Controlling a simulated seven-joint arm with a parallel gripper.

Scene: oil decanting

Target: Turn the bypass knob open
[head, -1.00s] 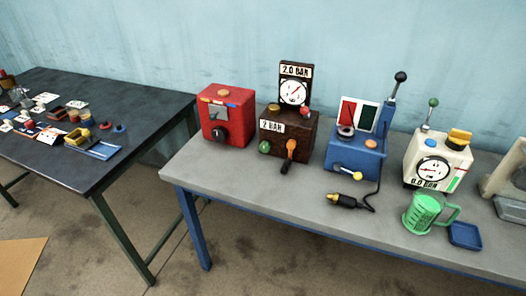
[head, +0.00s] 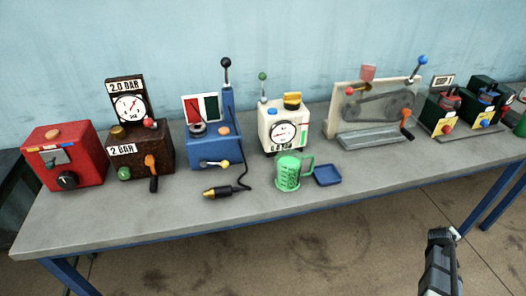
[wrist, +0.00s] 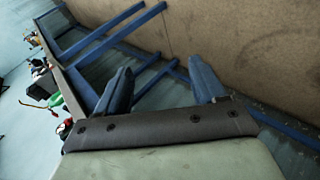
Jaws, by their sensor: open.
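No knob is labelled bypass, so I cannot tell which one it is. The brown box (head: 141,163) marked 2 BAR carries a brass knob (head: 118,132), a red knob (head: 149,123), a green knob (head: 124,173) and an orange lever (head: 151,168) pointing down. The cream box (head: 270,128) with a gauge has a yellow knob (head: 292,100) on top. The end of my arm shows low at the right in the head view (head: 441,258), in front of the bench. My gripper (wrist: 160,68) is open and empty in the wrist view, its blue fingers apart.
The grey bench (head: 110,216) also bears a red box (head: 65,155), a blue lever device (head: 212,150), a green jug (head: 288,172), a blue tray (head: 328,174) and a belt machine (head: 375,110). A black cable with a plug (head: 222,192) lies near the front edge.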

